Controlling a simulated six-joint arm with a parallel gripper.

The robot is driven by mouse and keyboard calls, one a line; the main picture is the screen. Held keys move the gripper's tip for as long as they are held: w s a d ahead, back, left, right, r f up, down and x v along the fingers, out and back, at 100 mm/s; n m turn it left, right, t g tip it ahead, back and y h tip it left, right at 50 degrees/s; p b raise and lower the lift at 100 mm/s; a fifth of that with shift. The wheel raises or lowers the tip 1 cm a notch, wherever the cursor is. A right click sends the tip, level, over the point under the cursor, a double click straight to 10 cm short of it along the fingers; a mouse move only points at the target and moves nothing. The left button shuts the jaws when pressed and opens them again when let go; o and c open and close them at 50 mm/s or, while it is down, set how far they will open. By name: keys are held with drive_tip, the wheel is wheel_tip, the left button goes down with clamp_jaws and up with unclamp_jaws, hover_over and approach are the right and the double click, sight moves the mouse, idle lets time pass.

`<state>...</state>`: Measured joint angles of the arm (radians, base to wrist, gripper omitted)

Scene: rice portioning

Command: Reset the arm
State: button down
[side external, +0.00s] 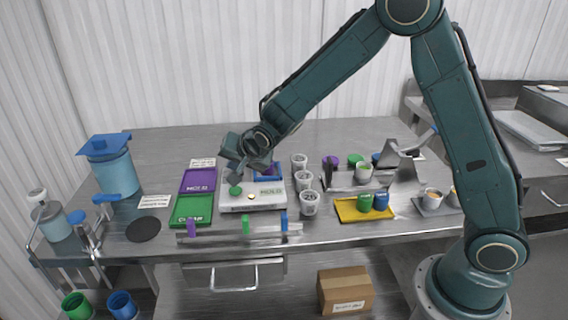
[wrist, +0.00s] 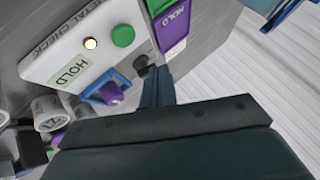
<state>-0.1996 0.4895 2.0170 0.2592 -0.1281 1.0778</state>
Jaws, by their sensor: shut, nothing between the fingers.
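My gripper (side external: 238,172) is shut and empty, with the arm reaching out over the middle of the bench. In the side view it hangs just above the white metal check box (side external: 232,203). The box has a green button, a small lit lamp and a HOLD label. In the wrist view my gripper (wrist: 150,76) points at the edge between the metal check box (wrist: 50,41) and the purple HOLD tray (wrist: 171,40). I cannot tell whether the fingers touch anything. My gripper partly hides the area behind the box in the side view.
A green tray (side external: 180,215) lies left of the box. White cups (side external: 304,181) stand to its right. A yellow tray (side external: 345,212) holds a green and a blue cup. A blue-lidded container (side external: 113,172) stands at far left. A blue-rimmed tray (wrist: 92,99) holds a purple item.

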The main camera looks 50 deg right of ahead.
drive_tip(key=shift+r, duration=0.1)
idle(0.3)
drive_tip(key=s+d+r+n+g, duration=0.1)
drive_tip(key=s+d+r+n, duration=0.1)
drive_tip(key=s+r, duration=0.5)
drive_tip(key=s+d+r+n+g, duration=0.1)
drive_tip(key=s+d+r+n, duration=0.1)
drive_tip(key=s+r, duration=0.45)
drive_tip(key=s+n+g+y, duration=0.1)
drive_tip(key=s+n, duration=0.5)
drive_tip(key=s, duration=1.7)
drive_tip(key=shift+r+n, duration=0.4)
drive_tip(key=shift+r, duration=0.05)
